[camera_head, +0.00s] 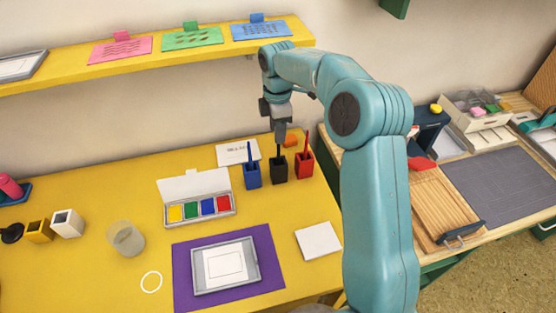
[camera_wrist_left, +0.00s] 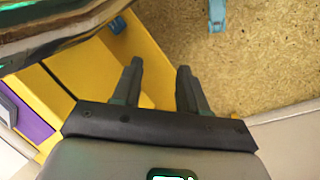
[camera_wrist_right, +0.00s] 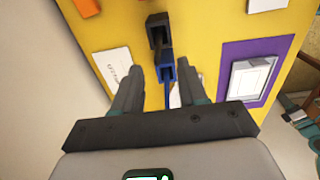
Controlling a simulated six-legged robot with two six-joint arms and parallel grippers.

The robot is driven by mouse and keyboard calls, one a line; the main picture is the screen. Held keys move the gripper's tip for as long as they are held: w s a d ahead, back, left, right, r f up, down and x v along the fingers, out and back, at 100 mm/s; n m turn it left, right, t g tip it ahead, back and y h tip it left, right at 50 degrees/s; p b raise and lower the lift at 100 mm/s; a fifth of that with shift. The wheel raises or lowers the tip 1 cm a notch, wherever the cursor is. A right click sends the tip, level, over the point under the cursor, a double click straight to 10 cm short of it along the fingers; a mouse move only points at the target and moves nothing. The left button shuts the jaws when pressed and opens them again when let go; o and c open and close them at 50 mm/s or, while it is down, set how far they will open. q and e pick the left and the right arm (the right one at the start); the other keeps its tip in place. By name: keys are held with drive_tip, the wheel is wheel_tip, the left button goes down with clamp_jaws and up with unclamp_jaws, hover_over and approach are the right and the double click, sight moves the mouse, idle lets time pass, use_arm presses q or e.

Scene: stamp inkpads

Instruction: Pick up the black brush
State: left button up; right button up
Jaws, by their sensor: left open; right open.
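The black brush (camera_head: 278,151) stands upright in a small black holder (camera_head: 279,172).
A blue holder (camera_head: 252,177) and a red holder (camera_head: 304,165), each with a brush, flank the black one closely. A white card (camera_head: 233,154) and an orange block (camera_head: 290,141) lie behind. A paint box (camera_head: 199,207) stands at front left. A yellow shelf (camera_head: 150,59) runs above.

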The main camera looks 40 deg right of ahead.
sight(279, 151)
drive_tip(key=f, duration=0.6)
drive_tip(key=shift+w+d+f+p, duration=0.1)
drive_tip(key=shift+d+f+p, duration=0.1)
drive_tip(key=shift+p, duration=0.15)
drive_tip(key=shift+f, duration=0.25)
drive_tip(key=shift+c, duration=0.2)
drive_tip(key=c, duration=0.5)
clamp_jaws()
